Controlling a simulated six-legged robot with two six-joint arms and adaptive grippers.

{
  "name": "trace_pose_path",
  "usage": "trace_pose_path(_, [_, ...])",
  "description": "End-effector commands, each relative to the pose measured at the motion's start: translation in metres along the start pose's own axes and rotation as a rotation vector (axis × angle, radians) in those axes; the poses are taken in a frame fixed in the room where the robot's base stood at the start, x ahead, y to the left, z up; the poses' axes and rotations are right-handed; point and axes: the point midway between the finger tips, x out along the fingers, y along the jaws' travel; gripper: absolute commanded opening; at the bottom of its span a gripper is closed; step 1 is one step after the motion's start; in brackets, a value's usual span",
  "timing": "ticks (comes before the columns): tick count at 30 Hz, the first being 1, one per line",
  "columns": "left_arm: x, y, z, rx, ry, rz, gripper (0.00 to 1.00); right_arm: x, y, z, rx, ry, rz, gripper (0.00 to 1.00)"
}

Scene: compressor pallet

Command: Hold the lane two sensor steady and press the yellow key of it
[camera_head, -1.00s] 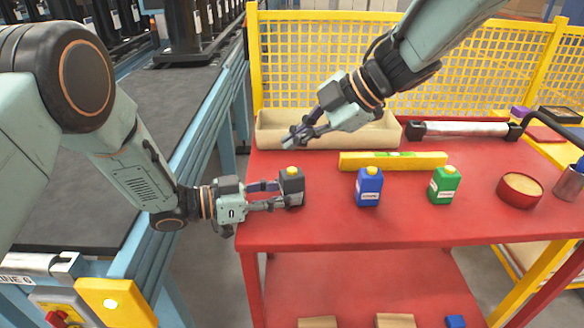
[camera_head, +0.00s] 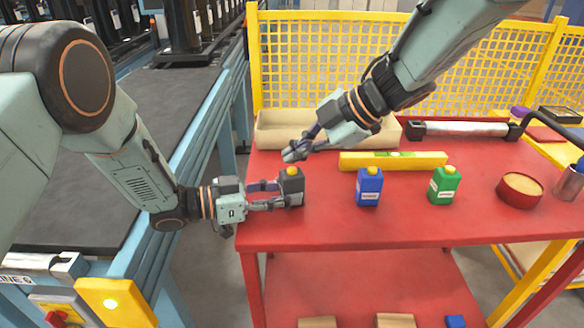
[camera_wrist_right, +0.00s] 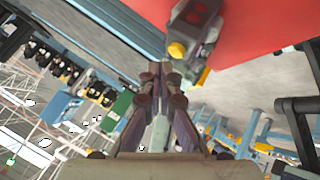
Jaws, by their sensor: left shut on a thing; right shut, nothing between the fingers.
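A dark grey sensor (camera_head: 291,190) with a yellow key (camera_head: 292,171) on top stands upright at the left end of the red table. My left gripper (camera_head: 280,196) is shut on its sides from the left. My right gripper (camera_head: 290,155) is shut and empty, its tips a little above the key and apart from it. In the right wrist view, the closed fingertips (camera_wrist_right: 158,72) show below the sensor (camera_wrist_right: 195,18) and its yellow key (camera_wrist_right: 177,50). I cannot read which lane its label names. A blue sensor (camera_head: 369,188) and a green sensor (camera_head: 444,186) stand to the right.
The red table (camera_head: 400,225) also bears a yellow level (camera_head: 345,162), a beige tray (camera_head: 275,132) behind, and a round red tin (camera_head: 520,190) at right. A yellow mesh fence (camera_head: 330,60) stands behind. A conveyor (camera_head: 90,200) runs at left.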

Motion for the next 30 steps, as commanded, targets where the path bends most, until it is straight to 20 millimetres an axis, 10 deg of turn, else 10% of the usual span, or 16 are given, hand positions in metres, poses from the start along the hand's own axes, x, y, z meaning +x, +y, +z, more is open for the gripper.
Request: trace_pose_path(30, [0.0000, 0.0001, 0.0006, -0.001, -0.001, 0.000, 0.16, 0.0050, -0.0036, 0.0038, 0.001, 0.000, -0.001, 0.00])
